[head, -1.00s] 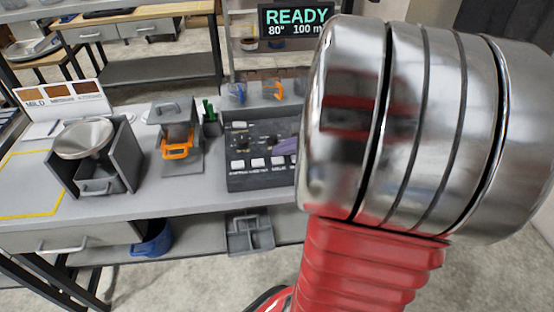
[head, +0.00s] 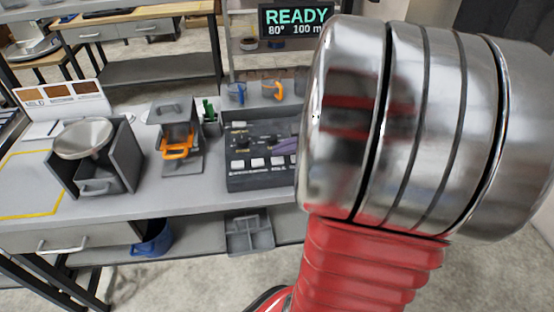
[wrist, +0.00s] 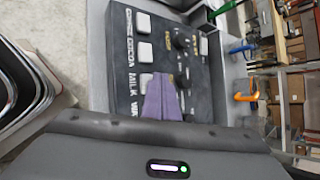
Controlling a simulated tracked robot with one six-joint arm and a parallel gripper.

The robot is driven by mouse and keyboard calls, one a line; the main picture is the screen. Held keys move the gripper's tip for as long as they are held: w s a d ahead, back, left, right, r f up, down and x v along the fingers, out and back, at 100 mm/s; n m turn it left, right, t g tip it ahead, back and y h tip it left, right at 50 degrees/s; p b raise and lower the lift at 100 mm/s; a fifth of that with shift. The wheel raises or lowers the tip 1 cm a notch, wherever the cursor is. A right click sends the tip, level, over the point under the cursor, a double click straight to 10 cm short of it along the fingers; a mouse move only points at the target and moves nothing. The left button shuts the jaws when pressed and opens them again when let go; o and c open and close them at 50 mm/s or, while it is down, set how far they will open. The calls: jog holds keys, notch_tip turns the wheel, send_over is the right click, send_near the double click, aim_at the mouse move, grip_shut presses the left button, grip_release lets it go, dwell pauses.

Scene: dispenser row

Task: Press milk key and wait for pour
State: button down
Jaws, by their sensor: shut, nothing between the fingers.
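The dark dispenser panel (head: 262,180) stands on the grey bench with a row of white keys along its front. In the wrist view the white key by the MILK label, the milk key (wrist: 145,83), shows just left of my purple fingertips. In the head view the milk key (head: 277,161) lies just below them. My gripper (wrist: 160,86) is shut and empty, with its tips over the panel. It also shows in the head view (head: 283,147). I cannot tell whether the tips touch anything. The key by the WA... label is hidden under the fingers.
The display (head: 296,20) reads READY, 80° and 100 m, its edge cut off by my arm. A blue mug (head: 236,92) and an orange mug (head: 273,90) stand behind the panel. A grey unit with an orange handle (head: 176,153) and a metal bowl (head: 84,138) are to the left.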

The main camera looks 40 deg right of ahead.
aim_at(281, 161)
jog(key=shift+f, duration=0.2)
jog(key=shift+f, duration=0.2)
jog(key=shift+f, duration=0.45)
dwell(1.2)
jog(key=shift+r, duration=0.9)
jog(key=shift+r, duration=2.5)
